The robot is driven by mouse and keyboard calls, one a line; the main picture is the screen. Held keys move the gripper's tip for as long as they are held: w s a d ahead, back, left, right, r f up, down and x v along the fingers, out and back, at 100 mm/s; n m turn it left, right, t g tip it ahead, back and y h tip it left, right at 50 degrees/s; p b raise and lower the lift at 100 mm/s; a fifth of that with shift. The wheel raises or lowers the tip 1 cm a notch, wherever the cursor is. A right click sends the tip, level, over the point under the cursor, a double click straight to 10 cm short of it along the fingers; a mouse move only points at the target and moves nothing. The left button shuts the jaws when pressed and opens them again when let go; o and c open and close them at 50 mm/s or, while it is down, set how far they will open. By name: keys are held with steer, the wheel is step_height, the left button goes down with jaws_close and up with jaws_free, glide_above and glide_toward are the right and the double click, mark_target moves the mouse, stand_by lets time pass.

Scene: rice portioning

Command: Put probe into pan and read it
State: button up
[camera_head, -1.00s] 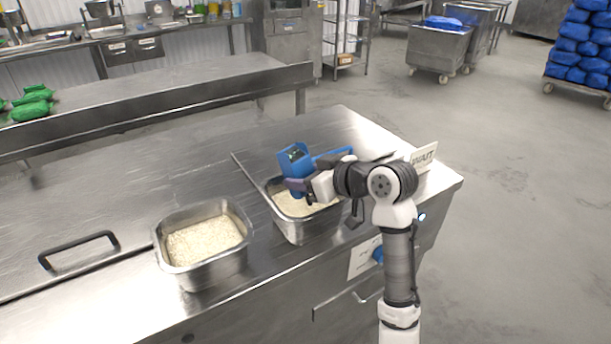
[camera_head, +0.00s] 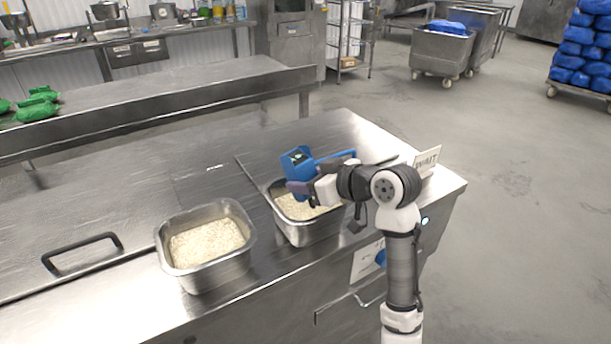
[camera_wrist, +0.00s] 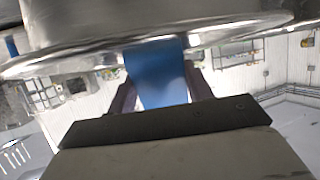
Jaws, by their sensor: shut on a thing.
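The blue probe (camera_head: 298,166) has a small dark display on its top and stands over the right pan. My gripper (camera_head: 300,188) is shut on it; in the wrist view the blue body (camera_wrist: 160,78) sits between the two dark fingers. The right pan (camera_head: 308,234) is a steel pan with pale rice, and my gripper is at its back rim. Whether the probe's tip is in the rice is hidden. The left pan (camera_head: 205,277) also holds rice. In the wrist view a shiny metal rim (camera_wrist: 60,62) crosses the top, close to the fingers.
A WAIT sign (camera_head: 427,160) stands at the counter's right end. A black handle (camera_head: 82,252) lies on the counter (camera_head: 110,215) at left. Green bags (camera_head: 36,108) rest on the back table. Open floor lies to the right.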

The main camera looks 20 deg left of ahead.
mark_target(309, 178)
steer(key=shift+r, duration=0.1)
stand_by(0.7)
step_height(309, 178, up, 12)
steer(key=p, duration=0.9)
steer(key=shift+p, duration=0.3)
